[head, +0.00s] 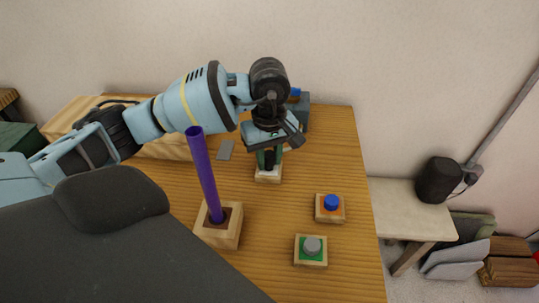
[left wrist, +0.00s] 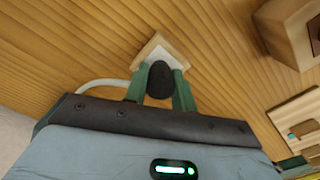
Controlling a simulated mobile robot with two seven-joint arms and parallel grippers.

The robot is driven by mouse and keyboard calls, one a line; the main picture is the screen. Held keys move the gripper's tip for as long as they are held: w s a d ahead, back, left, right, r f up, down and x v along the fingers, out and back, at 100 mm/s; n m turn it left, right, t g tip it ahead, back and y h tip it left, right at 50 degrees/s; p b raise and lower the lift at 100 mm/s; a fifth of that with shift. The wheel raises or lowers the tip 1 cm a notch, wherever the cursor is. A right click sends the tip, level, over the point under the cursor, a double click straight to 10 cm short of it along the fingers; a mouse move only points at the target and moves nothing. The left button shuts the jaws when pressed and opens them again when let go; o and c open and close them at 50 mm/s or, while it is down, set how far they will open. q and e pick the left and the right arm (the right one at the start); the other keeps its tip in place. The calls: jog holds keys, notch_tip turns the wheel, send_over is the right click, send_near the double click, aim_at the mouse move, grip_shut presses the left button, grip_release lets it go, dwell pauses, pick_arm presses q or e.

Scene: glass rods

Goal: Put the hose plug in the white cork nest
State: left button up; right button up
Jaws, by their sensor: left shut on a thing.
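The white cork nest (head: 267,180) is a small wooden block with a white top, standing mid-table. It also shows in the left wrist view (left wrist: 158,50). My left gripper (head: 269,161) points down right over it, its green fingers shut on the dark, rounded hose plug (left wrist: 160,80). The plug shows as a black shape between the fingers in the head view. A pale hose (left wrist: 100,84) runs off to the left in the wrist view. The plug overlaps the nest in both views; I cannot tell whether it touches or sits in it. My right gripper is out of view.
A purple rod (head: 204,175) leans in a wooden block (head: 219,237) left of the nest. To the right are a nest with a blue plug (head: 331,203) and a green-topped nest with a grey plug (head: 312,245).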

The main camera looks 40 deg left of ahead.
aim_at(269, 154)
pick_arm(q)
jog(key=shift+f, duration=0.4)
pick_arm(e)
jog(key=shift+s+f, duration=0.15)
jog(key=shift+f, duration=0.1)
pick_arm(q)
jog(key=o, duration=0.7)
